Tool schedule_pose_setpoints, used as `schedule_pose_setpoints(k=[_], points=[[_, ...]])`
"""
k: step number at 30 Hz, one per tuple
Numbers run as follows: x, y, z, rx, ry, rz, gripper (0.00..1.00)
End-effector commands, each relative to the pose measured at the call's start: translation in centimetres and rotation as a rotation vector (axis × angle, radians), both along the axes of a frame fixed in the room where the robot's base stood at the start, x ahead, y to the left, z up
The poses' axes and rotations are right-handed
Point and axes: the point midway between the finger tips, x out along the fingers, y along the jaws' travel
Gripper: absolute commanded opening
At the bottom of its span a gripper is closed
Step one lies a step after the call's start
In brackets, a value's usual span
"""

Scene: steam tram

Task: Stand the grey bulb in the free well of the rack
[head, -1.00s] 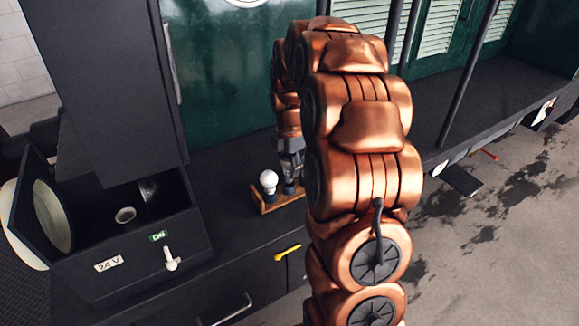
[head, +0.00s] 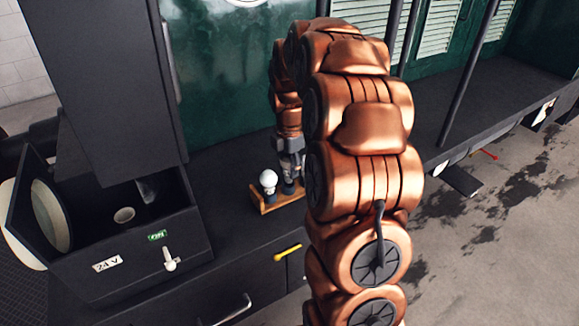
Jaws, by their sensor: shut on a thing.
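The rack (head: 276,205) is a small wooden holder on the dark bench. A white bulb (head: 268,180) stands upright in its left part, on a dark base. My gripper (head: 291,168) points down over the rack's right part, just right of the white bulb. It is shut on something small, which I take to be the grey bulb. The bulb is too small and hidden to make out clearly. A dark shape sits below the fingertips at the rack; I cannot tell whether it is the bulb's base or the well. My copper arm hides the rack's right side.
An open dark lamp box (head: 125,225) with a 24 V label stands at left, below a dark upright cabinet (head: 105,90). A yellow handle (head: 287,253) is on the bench front. A green wall (head: 215,85) rises behind. The bench left of the rack is clear.

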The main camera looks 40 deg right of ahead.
Motion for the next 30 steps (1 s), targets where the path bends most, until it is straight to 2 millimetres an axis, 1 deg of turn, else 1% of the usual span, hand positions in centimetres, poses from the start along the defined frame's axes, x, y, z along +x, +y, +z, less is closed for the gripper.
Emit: schedule_pose_setpoints(k=[30], points=[[0.0, 0.0, -1.8, 0.0, -0.001, 0.0, 0.1]])
